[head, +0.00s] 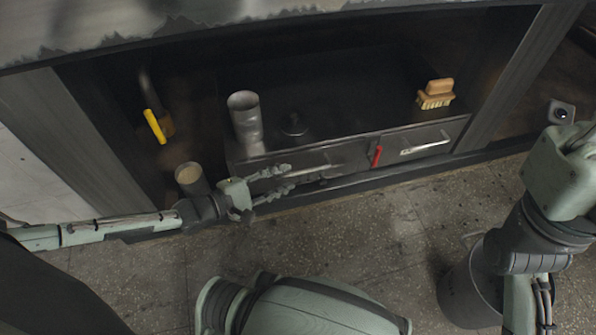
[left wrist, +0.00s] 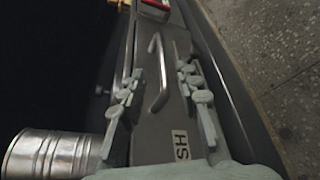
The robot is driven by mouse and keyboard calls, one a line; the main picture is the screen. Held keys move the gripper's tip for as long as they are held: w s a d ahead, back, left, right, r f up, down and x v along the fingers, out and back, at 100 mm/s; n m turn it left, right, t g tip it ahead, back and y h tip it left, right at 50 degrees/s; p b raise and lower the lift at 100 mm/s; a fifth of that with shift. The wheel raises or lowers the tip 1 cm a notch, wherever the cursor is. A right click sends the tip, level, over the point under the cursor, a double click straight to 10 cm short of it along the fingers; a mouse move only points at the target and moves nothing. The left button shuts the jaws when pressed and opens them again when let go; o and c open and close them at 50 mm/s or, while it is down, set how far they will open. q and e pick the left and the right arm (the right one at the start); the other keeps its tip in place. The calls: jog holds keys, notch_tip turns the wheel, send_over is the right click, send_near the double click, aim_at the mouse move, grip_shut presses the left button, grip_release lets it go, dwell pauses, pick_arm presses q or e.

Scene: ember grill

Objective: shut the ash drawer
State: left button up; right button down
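The ash drawer (head: 335,161) is the left of two drawers low in the dark cabinet. The wrist view shows its front with a bar handle (left wrist: 158,75) and a partly hidden label (left wrist: 182,145) whose letters "SH" can be read. I cannot tell clearly how far the drawer stands out. My left gripper (head: 279,181) is in front of the left part of this drawer. In the wrist view the fingers of my left gripper (left wrist: 163,92) are spread, with the handle showing between them; contact cannot be told. My right arm is at the right, its gripper out of view.
The right drawer (head: 440,134) has a pale handle, with a red latch (head: 377,155) beside it. Above stand a metal can (head: 245,115) and a brush (head: 436,95). Another can (head: 190,179) is beside my left wrist. A bucket (head: 462,290) stands right.

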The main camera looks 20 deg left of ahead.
pick_arm(q)
jog(key=shift+v, duration=2.25)
